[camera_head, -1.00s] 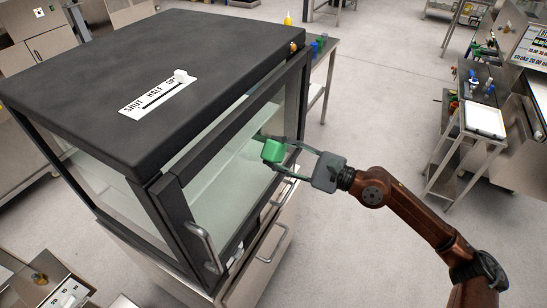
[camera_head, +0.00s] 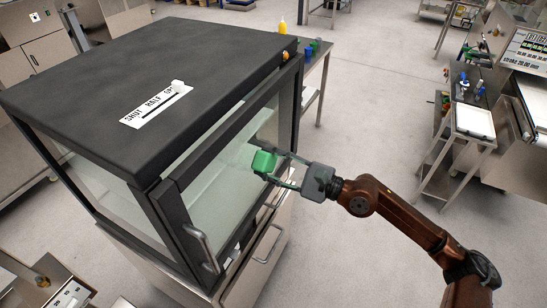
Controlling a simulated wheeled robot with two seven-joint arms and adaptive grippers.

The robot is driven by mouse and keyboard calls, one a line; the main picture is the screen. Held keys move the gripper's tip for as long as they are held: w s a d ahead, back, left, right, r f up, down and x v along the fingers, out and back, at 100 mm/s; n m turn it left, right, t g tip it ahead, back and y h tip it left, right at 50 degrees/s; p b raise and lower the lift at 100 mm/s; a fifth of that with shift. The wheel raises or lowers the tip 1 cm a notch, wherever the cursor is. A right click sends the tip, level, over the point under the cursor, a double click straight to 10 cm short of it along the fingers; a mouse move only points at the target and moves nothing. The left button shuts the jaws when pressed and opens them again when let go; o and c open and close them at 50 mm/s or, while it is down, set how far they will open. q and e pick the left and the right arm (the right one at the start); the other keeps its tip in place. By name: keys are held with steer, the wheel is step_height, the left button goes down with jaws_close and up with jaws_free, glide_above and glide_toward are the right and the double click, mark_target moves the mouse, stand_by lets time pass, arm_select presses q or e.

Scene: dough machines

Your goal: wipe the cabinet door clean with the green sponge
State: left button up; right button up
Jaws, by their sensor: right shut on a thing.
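The cabinet (camera_head: 140,85) has a black top and a black-framed glass door (camera_head: 206,184) on its right front side, with a metal handle (camera_head: 201,249) low at the near end. The door looks closed. My right gripper (camera_head: 270,166) is shut on the green sponge (camera_head: 263,161) and holds it in front of the door glass. I cannot tell whether the sponge touches the glass. No dirt can be made out clearly on the glass. My left gripper is not in view.
A label with a slider (camera_head: 157,106) is on the cabinet top. A side table (camera_head: 318,70) with small bottles stands behind the cabinet. A steel cart (camera_head: 468,122) with a white tray stands at the right. The floor between is clear.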

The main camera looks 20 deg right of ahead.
steer(key=shift+s+a+r+p, duration=0.4)
steer(key=shift+s+a+p, duration=0.3)
steer(key=shift+p, duration=0.3)
steer(key=shift+a+f, duration=0.15)
steer(key=shift+a, duration=0.1)
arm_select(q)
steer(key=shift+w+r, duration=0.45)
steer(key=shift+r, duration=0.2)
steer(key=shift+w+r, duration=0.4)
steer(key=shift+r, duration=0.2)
arm_select(e)
steer(key=shift+f, duration=0.1)
